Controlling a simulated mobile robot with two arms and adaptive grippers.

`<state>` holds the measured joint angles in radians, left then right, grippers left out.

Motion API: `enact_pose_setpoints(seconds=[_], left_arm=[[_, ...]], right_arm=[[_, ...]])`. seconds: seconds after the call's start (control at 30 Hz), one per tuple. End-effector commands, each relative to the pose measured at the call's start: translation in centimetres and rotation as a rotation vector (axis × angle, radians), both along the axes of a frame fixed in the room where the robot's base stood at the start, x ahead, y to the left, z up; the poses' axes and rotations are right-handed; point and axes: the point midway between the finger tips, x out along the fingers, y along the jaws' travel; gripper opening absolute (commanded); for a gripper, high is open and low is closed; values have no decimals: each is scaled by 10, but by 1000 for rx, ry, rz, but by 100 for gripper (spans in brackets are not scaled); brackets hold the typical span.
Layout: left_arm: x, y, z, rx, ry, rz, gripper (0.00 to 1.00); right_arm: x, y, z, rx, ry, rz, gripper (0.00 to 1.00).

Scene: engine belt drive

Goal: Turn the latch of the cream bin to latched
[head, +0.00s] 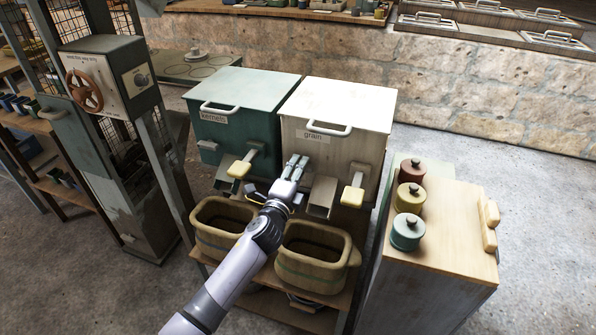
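The cream bin (318,155), labelled "grain", stands right of a teal bin, with its lid (340,100) down. A lever with a pale handle (352,195) sticks out at the right of its front, beside a grey chute (321,197). I cannot tell for sure which part is its latch. My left gripper (297,163) is in front of the left part of the cream bin's front, pointing at it. Its two fingers are close together. Whether they touch or hold anything is hidden. My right gripper is not in view.
The teal bin (234,140), labelled "kernels", has its own lever (242,167). A wooden cabinet (445,225) with three lidded jars (408,231) stands at right; a frame with a handwheel (84,91) stands at left.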

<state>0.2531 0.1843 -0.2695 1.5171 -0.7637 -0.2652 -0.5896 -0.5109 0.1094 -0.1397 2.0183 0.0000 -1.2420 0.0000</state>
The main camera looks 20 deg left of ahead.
Motion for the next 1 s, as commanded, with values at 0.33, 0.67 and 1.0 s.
enact_pose_setpoints(seconds=[0.33,0.67,1.0], left_arm=[[-22,1,-1,1,1,0,34],[-92,3,-1,-1,2,0,34],[-120,4,0,0,0,0,34]], right_arm=[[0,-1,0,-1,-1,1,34],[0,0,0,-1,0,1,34],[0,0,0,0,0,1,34]])
